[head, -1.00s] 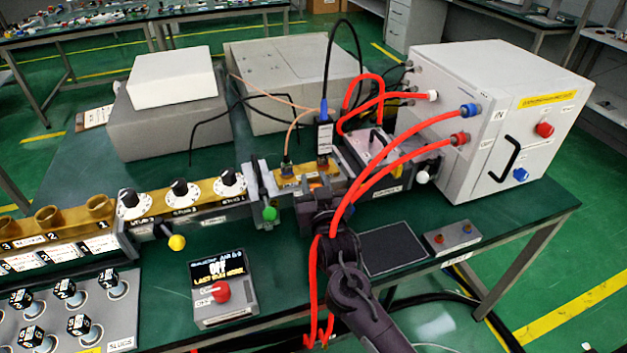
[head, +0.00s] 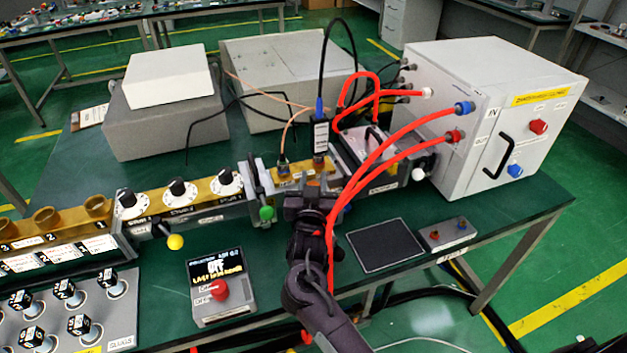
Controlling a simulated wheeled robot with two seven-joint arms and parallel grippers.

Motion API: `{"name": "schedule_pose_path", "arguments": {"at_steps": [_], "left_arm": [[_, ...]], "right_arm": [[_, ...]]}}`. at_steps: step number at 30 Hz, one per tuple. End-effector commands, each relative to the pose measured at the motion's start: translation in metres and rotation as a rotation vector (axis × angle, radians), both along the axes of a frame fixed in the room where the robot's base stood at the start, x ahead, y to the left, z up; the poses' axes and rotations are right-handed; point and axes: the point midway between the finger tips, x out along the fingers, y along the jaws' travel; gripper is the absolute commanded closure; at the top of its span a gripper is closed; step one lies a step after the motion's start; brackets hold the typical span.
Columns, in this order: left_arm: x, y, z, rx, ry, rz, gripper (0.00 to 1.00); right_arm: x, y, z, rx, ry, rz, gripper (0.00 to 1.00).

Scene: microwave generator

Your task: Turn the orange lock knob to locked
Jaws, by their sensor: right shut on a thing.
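My right gripper (head: 312,188) reaches in from the bottom and is at the front of the brass waveguide section (head: 292,172), in the middle of the bench. It is shut on the orange lock knob there. The dark gripper body covers the knob almost wholly, so which way the knob points cannot be told. My left gripper is not in view.
Red hoses (head: 392,147) hang close to the right of my arm and run to the white cabinet (head: 480,130). A green knob (head: 266,213) is just left of the gripper. A control box (head: 222,290) with a red knob and a dark pad (head: 386,245) are nearby.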

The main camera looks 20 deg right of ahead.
Motion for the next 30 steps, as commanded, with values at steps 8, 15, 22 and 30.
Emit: {"name": "schedule_pose_path", "arguments": {"at_steps": [8,15,22,30], "left_arm": [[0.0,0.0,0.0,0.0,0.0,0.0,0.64],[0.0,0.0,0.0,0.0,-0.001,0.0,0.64],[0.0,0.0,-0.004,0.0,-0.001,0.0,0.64],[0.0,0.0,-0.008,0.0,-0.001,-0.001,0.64]], "right_arm": [[0.0,0.0,0.001,0.0,-0.002,0.001,0.48],[-0.002,0.001,0.0,0.001,-0.001,0.001,0.48],[-0.032,0.013,-0.002,0.003,0.0,0.003,0.48],[-0.067,0.026,-0.001,0.001,-0.001,0.001,0.48]]}}
